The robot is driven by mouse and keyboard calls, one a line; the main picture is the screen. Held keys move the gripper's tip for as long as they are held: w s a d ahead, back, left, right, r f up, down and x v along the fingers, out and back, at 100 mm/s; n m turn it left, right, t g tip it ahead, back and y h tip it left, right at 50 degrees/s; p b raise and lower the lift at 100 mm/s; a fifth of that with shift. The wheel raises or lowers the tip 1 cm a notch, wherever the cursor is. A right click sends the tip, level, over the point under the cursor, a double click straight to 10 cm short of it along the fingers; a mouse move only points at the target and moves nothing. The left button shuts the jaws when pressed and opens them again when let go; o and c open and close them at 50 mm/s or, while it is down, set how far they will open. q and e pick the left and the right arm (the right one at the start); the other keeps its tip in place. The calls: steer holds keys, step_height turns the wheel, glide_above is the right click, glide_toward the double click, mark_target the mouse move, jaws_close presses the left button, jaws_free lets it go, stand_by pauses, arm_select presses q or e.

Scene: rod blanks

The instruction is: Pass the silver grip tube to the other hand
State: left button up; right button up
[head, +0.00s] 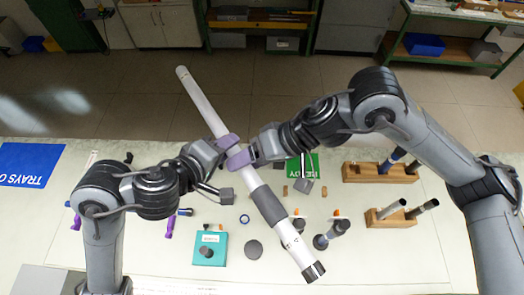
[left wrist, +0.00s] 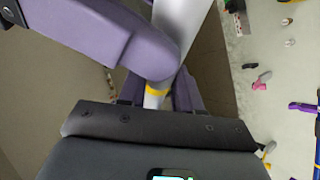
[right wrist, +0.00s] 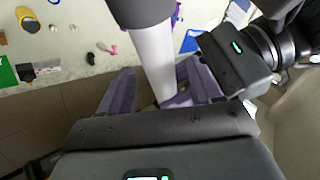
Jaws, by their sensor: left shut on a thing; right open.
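The silver grip tube (head: 205,105) is held aloft, slanting from upper left to lower right in the head view. It has a dark grip section (head: 268,205) and a black lower end. My left gripper (head: 228,142) is shut on its bare silver part, also seen in the left wrist view (left wrist: 178,30), where a yellow band shows near the fingers. My right gripper (head: 241,158) is just below it along the tube, between the left gripper and the dark section. In the right wrist view the tube (right wrist: 153,60) passes between its spread purple fingers.
On the pale table are a teal block (head: 209,257), a dark disc (head: 253,248), a dark upright fitting (head: 330,235) and a green card (head: 312,163). Wooden racks (head: 360,173) holding rods stand at right. A blue sheet (head: 28,165) lies at far left. The grippers are very close together.

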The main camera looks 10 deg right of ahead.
steer(key=shift+a+f, duration=0.4)
steer(key=c, duration=1)
arm_select(q)
steer(key=o, duration=1.2)
steer(key=shift+c, duration=0.2)
arm_select(e)
steer(key=shift+c, duration=0.6)
